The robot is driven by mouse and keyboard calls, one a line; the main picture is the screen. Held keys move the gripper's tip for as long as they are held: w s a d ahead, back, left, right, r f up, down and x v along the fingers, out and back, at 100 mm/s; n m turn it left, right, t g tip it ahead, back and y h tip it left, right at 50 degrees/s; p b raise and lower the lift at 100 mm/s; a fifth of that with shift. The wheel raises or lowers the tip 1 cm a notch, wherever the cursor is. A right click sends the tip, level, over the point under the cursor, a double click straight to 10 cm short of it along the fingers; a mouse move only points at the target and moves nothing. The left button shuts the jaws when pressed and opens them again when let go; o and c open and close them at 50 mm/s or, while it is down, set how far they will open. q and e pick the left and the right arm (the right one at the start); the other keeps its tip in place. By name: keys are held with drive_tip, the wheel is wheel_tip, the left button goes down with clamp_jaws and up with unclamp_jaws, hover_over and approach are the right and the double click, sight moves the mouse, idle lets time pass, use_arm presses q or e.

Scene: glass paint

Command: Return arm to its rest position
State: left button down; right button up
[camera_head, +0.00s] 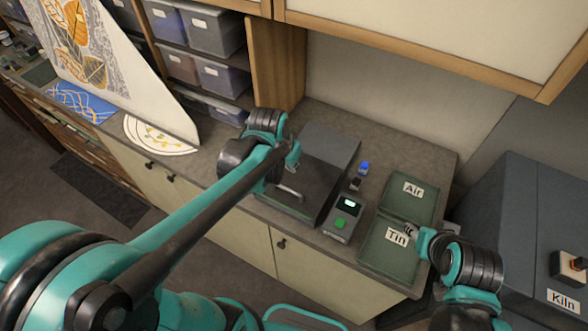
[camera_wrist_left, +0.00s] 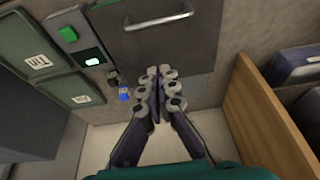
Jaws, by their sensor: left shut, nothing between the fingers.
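My left gripper (camera_head: 293,157) hangs at the end of the teal arm that crosses the head view, over the dark grey box with a handle (camera_head: 289,193). In the left wrist view its fingers (camera_wrist_left: 157,75) are together, with nothing between them. The box's front and handle (camera_wrist_left: 157,21) show just beyond the fingers.
A control unit (camera_head: 334,230) with a green button and lit display stands right of the box. Small blue and dark items (camera_head: 364,168) sit behind it. A grey kiln (camera_head: 530,220) stands at the right. Shelved bins (camera_head: 215,35) and a leaf-patterned sheet (camera_head: 115,65) are at the left.

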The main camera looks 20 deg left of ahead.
use_arm(q)
wheel_tip(320, 180, up, 2)
drive_tip(key=shift+r, duration=0.1)
use_arm(e)
drive_tip(key=shift+w+r, duration=0.1)
drive_tip(key=shift+w, duration=0.25)
wheel_tip(320, 180, down, 21)
drive_tip(key=b, duration=2)
drive_tip(key=shift+r+b, duration=0.1)
drive_tip(key=shift+b, duration=0.25)
use_arm(q)
drive_tip(key=s+f+t, duration=0.1)
drive_tip(key=s+f, duration=0.2)
drive_tip(key=f, duration=0.3)
drive_tip(key=s+f+n+t, duration=0.1)
drive_tip(key=s+f, duration=0.3)
drive_tip(key=f, duration=0.2)
drive_tip(key=s+f+n+t, duration=0.1)
drive_tip(key=s+f, duration=0.3)
drive_tip(key=f, duration=0.3)
drive_tip(key=shift+a+f+y, duration=0.1)
drive_tip(key=shift+a+y, duration=0.2)
drive_tip(key=shift+y, duration=0.1)
use_arm(e)
drive_tip(key=shift+f, duration=0.2)
drive_tip(key=shift+r, duration=0.1)
